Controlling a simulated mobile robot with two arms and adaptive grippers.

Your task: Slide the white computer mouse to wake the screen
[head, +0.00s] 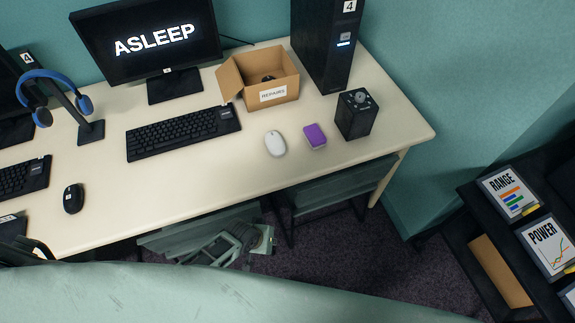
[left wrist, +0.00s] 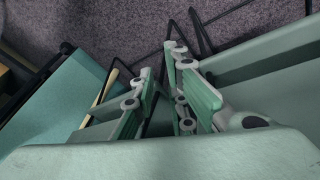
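The white computer mouse (head: 275,144) lies on the cream desk (head: 225,172), to the right of the black keyboard (head: 180,132). The monitor (head: 150,40) at the back left reads "ASLEEP". My left gripper (head: 238,244) is low, in front of the desk's front edge, well apart from the mouse. In the left wrist view its two fingers (left wrist: 158,64) stand apart with nothing between them, above the carpet. The mouse is not in the left wrist view. My right gripper is not in view.
A purple box (head: 315,136) sits just right of the mouse, with a black cube-like device (head: 356,114) beyond it. An open "REPAIRS" carton (head: 272,78) and a computer tower (head: 325,42) stand behind. A black mouse (head: 73,198) lies left. Desk in front of the mouse is clear.

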